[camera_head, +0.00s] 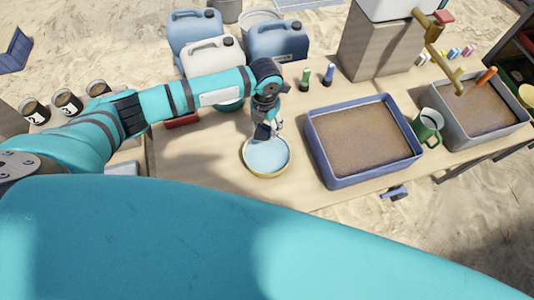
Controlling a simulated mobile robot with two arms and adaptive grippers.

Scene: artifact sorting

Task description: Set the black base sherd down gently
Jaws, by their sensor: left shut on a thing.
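My left gripper (269,130) points down over a round basin (248,168) with a yellowish rim and pale blue inside, on the wooden table. The gripper is shut on a small dark piece that I take for the black base sherd; its outline is hard to tell from the dark fingers. The gripper is at the basin's far rim in the picture; I cannot tell whether the piece touches the basin or the water. My right gripper is not in view.
A blue tray of brown soil (362,138) stands right of the basin, with a green mug (427,126) and a grey soil tray (480,108) beyond. Jerrycans (213,57) stand behind. A green bottle (305,80) and a blue bottle (328,75) stand at the back.

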